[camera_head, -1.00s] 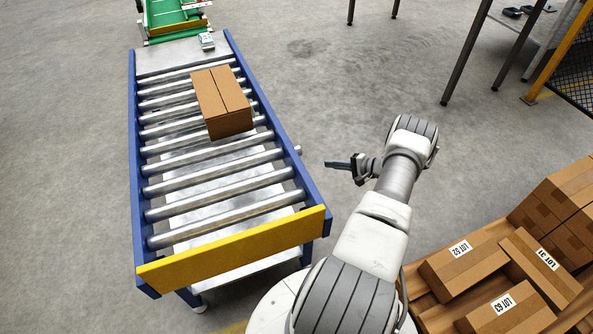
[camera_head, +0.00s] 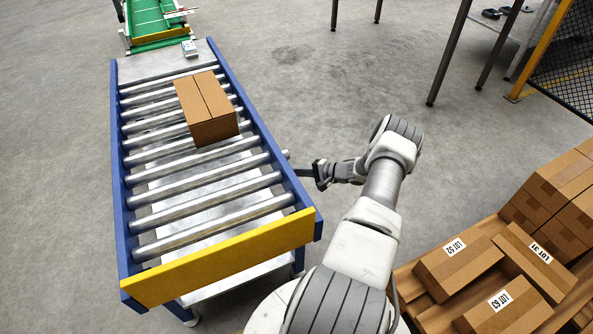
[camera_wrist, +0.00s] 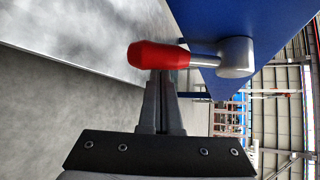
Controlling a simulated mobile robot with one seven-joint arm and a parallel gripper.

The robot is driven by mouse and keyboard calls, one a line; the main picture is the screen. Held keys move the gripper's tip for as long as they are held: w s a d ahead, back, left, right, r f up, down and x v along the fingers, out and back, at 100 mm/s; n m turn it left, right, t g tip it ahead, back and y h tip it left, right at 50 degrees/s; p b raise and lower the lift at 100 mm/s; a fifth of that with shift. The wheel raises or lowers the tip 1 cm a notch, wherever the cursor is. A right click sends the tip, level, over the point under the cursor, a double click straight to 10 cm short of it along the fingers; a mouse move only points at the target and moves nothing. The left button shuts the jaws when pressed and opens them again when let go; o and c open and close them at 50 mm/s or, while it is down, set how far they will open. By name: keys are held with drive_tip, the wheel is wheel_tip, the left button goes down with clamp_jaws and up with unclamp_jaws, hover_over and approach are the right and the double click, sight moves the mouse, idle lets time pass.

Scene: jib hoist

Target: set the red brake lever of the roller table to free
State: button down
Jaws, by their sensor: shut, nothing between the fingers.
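The brake lever (camera_wrist: 160,56) shows in the wrist view with a red grip pointing left and a short metal shaft. The shaft runs to a round hub (camera_wrist: 236,57) on the blue side rail (camera_wrist: 245,22) of the roller table. My gripper (camera_wrist: 160,78) is shut and empty. Its fingertips are right at the lower edge of the red grip in the picture; I cannot tell whether they touch it. In the head view my gripper (camera_head: 299,172) is beside the right rail of the roller table (camera_head: 240,83). The red grip cannot be made out there.
A cardboard box (camera_head: 207,110) lies on the rollers. A yellow end board (camera_head: 220,258) closes the near end of the table. A green conveyor (camera_head: 153,18) stands beyond the far end. Labelled cartons (camera_head: 459,268) are stacked at the right.

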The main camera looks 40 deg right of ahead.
drive_tip(key=shift+s+a+r, duration=0.25)
drive_tip(key=shift+s, duration=0.2)
